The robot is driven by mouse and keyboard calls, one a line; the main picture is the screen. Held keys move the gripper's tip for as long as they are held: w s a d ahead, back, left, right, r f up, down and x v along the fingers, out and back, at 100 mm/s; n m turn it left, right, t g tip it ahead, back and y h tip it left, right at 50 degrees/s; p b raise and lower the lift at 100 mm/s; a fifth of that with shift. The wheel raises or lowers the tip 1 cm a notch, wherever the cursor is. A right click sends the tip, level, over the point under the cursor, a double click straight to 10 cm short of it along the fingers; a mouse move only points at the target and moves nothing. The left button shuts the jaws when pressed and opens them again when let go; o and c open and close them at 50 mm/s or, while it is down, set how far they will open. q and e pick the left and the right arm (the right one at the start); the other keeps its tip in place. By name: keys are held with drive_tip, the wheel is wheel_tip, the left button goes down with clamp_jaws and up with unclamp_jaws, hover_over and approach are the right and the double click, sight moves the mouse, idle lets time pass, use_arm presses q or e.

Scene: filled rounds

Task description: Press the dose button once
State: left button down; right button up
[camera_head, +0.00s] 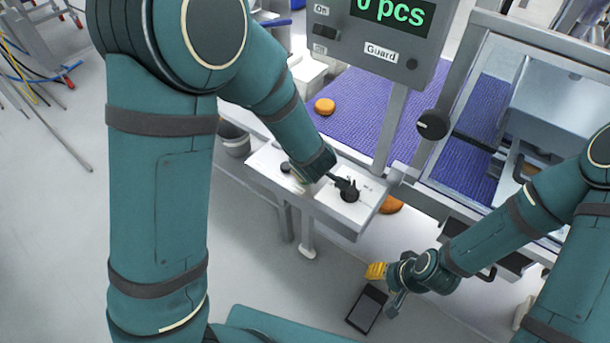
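A white control panel (330,212) slopes below the machine's purple belt. It bears a small dark control (286,167) on its left and a black round part (350,195) on its right. Their labels are too small to read, so I cannot tell which is the dose button. My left gripper (344,184) is over the right part of the panel, at the black round part. Whether it touches is unclear, and its fingers are too small to judge. My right gripper (386,285) is below and right of the panel, beside a yellow ribbed piece (377,270); its finger state is unclear.
A grey display box (375,45) reads "0 pcs", with "Guard" below. The purple belt (365,115) carries an orange-brown round (325,106); another round (391,204) lies right of the panel. A clear guard frame (450,90) with a black knob (433,124) stands right. A dark flat device (367,310) lies low.

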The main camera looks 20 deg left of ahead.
use_arm(q)
drive_tip(key=shift+f, duration=0.3)
drive_tip(key=shift+r, duration=0.1)
idle(0.5)
drive_tip(key=shift+r+p, duration=0.9)
wheel_tip(320, 180, up, 5)
drive_tip(key=p, duration=0.5)
idle(0.6)
